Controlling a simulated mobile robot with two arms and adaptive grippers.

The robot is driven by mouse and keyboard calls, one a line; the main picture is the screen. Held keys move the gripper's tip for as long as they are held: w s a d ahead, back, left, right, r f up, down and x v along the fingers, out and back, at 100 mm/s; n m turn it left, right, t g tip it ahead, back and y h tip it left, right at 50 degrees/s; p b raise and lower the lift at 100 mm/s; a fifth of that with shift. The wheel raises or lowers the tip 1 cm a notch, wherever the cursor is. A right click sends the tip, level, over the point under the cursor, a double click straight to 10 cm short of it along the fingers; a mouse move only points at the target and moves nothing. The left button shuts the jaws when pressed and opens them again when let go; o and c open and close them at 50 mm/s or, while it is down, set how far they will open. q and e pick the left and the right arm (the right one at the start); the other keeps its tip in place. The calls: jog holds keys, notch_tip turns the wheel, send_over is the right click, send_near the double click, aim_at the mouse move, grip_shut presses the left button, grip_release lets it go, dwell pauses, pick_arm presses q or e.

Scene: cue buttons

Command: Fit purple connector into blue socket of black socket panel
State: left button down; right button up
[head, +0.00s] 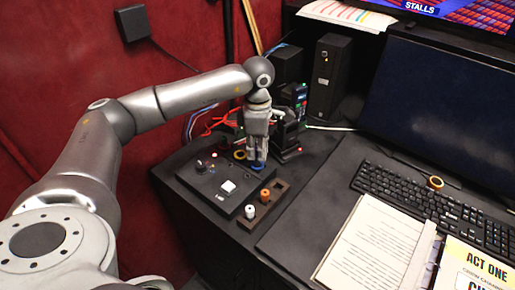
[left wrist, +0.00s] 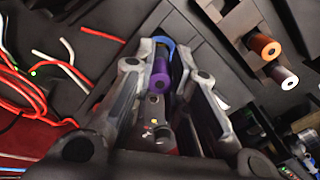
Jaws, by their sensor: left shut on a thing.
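The purple connector (left wrist: 160,78) is held between the fingers of my left gripper (left wrist: 165,68) in the left wrist view. The blue socket ring (left wrist: 167,43) shows just beyond the connector, between the fingertips; I cannot tell whether the connector touches it or sits in it. In the head view my left gripper (head: 258,160) points down at the far right corner of the black socket panel (head: 205,187), with blue (head: 257,166) showing at its tips. The connector is hidden there. My right gripper is not in view.
A dark holder (head: 275,206) at the panel's right holds an orange connector (head: 265,195) and a white connector (head: 250,211). A yellow ring (head: 239,155) lies close to the gripper. Loose red and white wires (left wrist: 30,85) lie nearby. A keyboard (head: 430,205) and binder (head: 380,245) are at right.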

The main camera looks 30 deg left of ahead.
pick_arm(q)
jog(key=shift+f+b, duration=0.95)
jog(key=shift+f, duration=0.25)
dwell(0.5)
jog(key=c, duration=1.3)
grip_release()
jog(key=shift+c, duration=0.2)
jog(key=shift+o, duration=0.8)
jog(key=shift+r, duration=0.15)
jog(key=shift+r+p, duration=2.2)
jog(key=shift+r, duration=1.25)
